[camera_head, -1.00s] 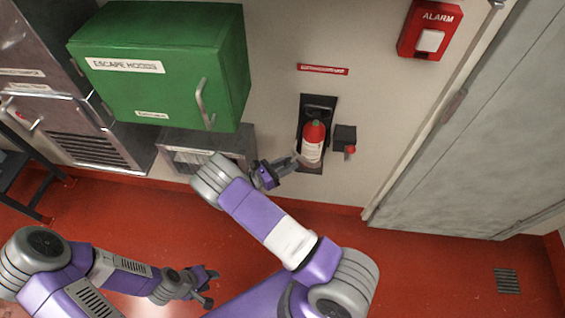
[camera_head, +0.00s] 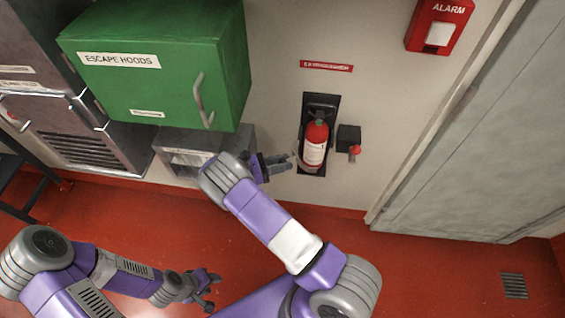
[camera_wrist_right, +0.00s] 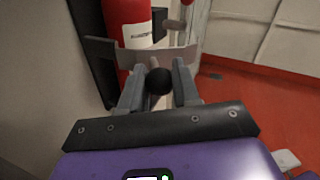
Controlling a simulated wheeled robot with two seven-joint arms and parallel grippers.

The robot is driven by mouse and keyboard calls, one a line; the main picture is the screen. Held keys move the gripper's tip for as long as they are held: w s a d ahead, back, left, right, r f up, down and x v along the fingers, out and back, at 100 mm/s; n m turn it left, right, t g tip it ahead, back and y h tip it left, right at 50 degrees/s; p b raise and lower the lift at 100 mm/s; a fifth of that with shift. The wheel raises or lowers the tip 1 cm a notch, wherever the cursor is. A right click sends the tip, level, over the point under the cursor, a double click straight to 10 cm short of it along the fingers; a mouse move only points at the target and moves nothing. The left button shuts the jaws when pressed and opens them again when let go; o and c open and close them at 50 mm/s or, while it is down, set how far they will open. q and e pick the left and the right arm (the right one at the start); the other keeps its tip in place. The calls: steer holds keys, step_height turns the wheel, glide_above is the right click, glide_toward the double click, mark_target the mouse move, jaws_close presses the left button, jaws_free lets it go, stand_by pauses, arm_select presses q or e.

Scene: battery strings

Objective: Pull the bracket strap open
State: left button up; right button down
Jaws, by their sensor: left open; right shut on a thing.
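The red fire extinguisher (camera_head: 314,150) with a white label stands upright in a dark wall bracket (camera_head: 308,104). In the right wrist view a grey bracket strap (camera_wrist_right: 101,50) crosses in front of the extinguisher (camera_wrist_right: 126,22). A black ball knob (camera_wrist_right: 158,81) sits at the strap, between the fingers of my right gripper (camera_wrist_right: 159,88). My right gripper is shut on this knob; in the head view it (camera_head: 284,163) is at the extinguisher's lower left. The strap is too small to make out there. My left gripper (camera_head: 211,290) is open and empty, low over the floor.
A green escape-hoods cabinet (camera_head: 150,95) and a grey box (camera_head: 178,150) are on the wall left of the extinguisher. A small dark box with a red knob (camera_head: 354,150) is close on its right. A grey door (camera_head: 470,140) stands further right.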

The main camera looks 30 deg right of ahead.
steer(key=c, duration=0.8)
jaws_free()
steer(key=shift+c, duration=0.2)
steer(key=v, duration=0.7)
steer(key=shift+a+p, duration=0.25)
steer(key=shift+p, duration=0.05)
steer(key=shift+c, duration=0.2)
